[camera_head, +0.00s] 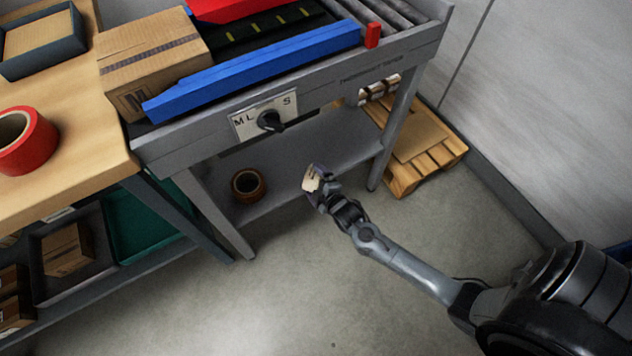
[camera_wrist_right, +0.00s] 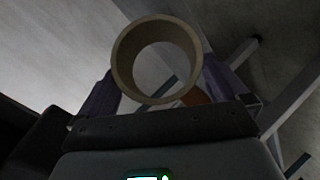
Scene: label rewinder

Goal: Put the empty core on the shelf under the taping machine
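The empty core (camera_head: 311,180) is a short tan cardboard ring held in my right gripper (camera_head: 318,189). In the right wrist view the core (camera_wrist_right: 121,65) shows its open end, with a dark purple finger against each side. The shelf (camera_head: 340,150) is the grey lower plate of the taping machine (camera_head: 330,85). In the head view the gripper and core overlap the shelf's front part; the height gap between core and shelf is hard to judge. My left gripper is in neither view.
A brown tape roll (camera_head: 248,186) stands on the shelf, left of the core. The machine's legs frame the shelf's ends. A wooden pallet (camera_head: 425,145) lies right of the machine. A workbench (camera_head: 85,165) with a red tape roll (camera_head: 38,141) is at left. Bare shelf shows behind the gripper.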

